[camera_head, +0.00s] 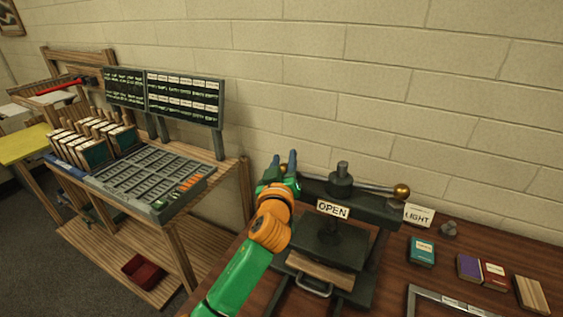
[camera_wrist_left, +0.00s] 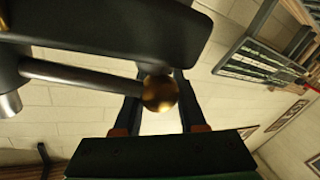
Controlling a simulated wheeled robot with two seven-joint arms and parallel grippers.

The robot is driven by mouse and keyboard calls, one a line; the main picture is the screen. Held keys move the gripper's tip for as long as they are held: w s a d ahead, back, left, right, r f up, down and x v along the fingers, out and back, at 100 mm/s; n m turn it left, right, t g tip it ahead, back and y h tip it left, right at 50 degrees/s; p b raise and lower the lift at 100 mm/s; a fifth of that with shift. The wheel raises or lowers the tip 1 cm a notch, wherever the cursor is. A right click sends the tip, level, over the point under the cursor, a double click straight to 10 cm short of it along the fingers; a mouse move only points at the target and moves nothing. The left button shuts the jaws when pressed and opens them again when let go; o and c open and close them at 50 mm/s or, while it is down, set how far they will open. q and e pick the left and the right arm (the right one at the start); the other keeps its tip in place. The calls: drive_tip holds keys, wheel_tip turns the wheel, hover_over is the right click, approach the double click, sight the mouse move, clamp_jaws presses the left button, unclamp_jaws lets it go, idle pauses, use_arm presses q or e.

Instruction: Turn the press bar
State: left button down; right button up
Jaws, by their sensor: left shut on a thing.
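The dark press (camera_head: 330,240) stands on the wooden table with an OPEN sign (camera_head: 333,209) on its front. Its press bar (camera_head: 370,188) runs across the top through a central post and has a brass ball at the right end (camera_head: 401,191). My left gripper (camera_head: 283,163) is at the bar's left end, which it hides in the head view. In the left wrist view the press bar (camera_wrist_left: 85,77) comes in from the left, and its brass ball (camera_wrist_left: 160,93) sits between the fingers. The gripper is shut on that end. My right gripper is not in view.
A LIGHT card (camera_head: 419,215) stands right of the press, with small books (camera_head: 422,251) and a wooden block (camera_head: 531,294) on the table. A type case (camera_head: 150,180) and dark boards (camera_head: 184,98) are on a wooden stand at left. A brick wall is close behind.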

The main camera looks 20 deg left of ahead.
use_arm(q)
drive_tip(key=shift+w+d+f+m+h, duration=0.2)
drive_tip(key=shift+w+f+m+h, duration=0.2)
drive_tip(key=shift+h, duration=0.3)
drive_tip(key=shift+c, duration=2.1)
unclamp_jaws()
drive_tip(key=shift+a, duration=0.1)
drive_tip(key=shift+w, duration=0.25)
drive_tip(key=shift+w+d+r, duration=0.1)
drive_tip(key=shift+d, duration=0.2)
